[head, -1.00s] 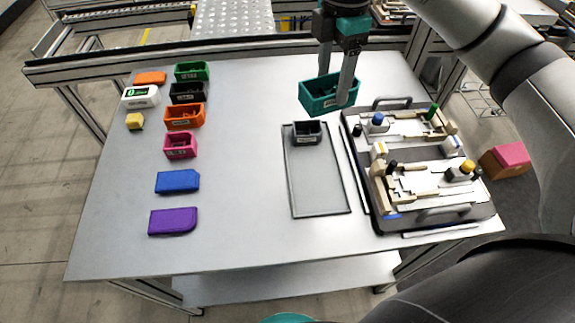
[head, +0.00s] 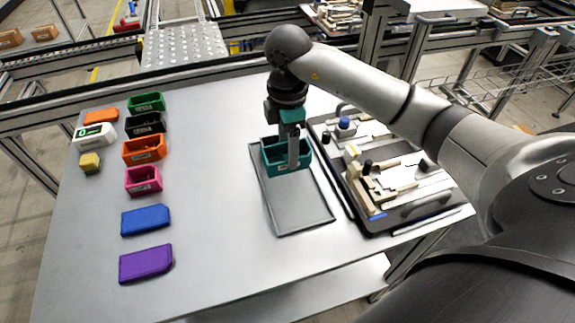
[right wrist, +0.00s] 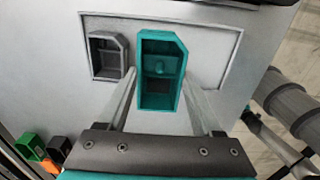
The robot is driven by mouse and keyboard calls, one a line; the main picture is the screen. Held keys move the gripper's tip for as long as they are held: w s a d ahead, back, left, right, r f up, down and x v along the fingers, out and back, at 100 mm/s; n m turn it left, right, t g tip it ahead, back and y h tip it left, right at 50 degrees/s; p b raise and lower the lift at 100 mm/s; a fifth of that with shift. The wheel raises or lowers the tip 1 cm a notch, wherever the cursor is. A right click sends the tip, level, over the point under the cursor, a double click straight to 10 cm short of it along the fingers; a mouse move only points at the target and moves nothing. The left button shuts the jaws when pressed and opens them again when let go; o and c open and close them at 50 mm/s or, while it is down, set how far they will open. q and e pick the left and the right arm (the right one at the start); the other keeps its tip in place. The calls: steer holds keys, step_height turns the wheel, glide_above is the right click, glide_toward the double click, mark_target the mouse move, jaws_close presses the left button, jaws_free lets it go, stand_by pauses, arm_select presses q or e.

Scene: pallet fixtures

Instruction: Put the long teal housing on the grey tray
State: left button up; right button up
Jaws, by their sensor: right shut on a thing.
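The long teal housing (head: 270,155) is an open box held upright over the far end of the grey tray (head: 304,218). My right gripper (head: 292,158) is shut on its walls. In the right wrist view, the teal housing (right wrist: 175,52) sits between the fingertips of my right gripper (right wrist: 160,84), over the tray (right wrist: 218,38). A smaller dark grey housing (right wrist: 107,56) stands on the tray beside it; the head view hides this one behind the teal housing. I cannot tell whether the teal housing touches the tray. My left gripper is not in view.
A pallet fixture (head: 402,207) with beige blocks and knobs stands close to the tray's right. Several coloured housings and blocks, including an orange housing (head: 144,150) and a purple block (head: 146,263), line the table's left. The table's middle is clear.

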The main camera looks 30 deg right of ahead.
steer(key=shift+f+b, duration=0.4)
steer(key=shift+f, duration=2.15)
steer(key=shift+f, duration=0.15)
steer(key=o, duration=1.5)
step_height(320, 180, up, 12)
steer(key=p, duration=0.2)
steer(key=shift+r, duration=0.2)
